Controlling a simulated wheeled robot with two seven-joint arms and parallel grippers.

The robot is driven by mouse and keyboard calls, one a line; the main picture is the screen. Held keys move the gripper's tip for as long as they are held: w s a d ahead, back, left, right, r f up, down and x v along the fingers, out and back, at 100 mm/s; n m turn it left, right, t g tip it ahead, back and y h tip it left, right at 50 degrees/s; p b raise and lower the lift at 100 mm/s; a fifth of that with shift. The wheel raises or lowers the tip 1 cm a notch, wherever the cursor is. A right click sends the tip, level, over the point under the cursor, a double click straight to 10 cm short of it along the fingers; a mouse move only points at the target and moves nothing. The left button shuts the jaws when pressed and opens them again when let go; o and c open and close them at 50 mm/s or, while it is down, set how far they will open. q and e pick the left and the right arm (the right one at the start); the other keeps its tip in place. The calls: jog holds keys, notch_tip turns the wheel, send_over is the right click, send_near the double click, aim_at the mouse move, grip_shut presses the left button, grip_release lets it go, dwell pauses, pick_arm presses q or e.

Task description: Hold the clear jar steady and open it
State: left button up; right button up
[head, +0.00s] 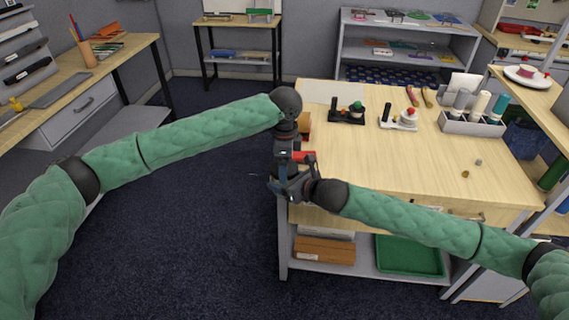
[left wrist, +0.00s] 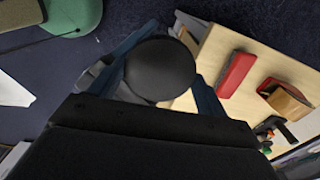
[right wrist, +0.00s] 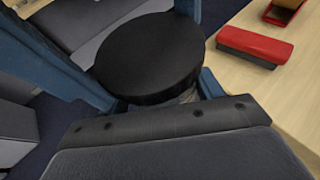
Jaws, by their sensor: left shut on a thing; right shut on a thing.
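The clear jar is mostly hidden by my grippers in front of the table's left edge; its round black lid (left wrist: 160,68) shows in the left wrist view and again in the right wrist view (right wrist: 150,58). A small strip of the clear body (right wrist: 188,97) shows under the lid. My left gripper (head: 281,172) comes down from above, its blue fingers either side of the lid and shut on it. My right gripper (head: 291,184) comes in from the right, below the left one, and is shut on the jar's body. The two grippers are very close together.
Stamps, bottles in a grey holder (head: 472,125) and two small pieces lie farther off. The table's middle is clear.

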pick_arm(q)
jog(key=shift+d, duration=0.1)
jog(key=o, duration=1.1)
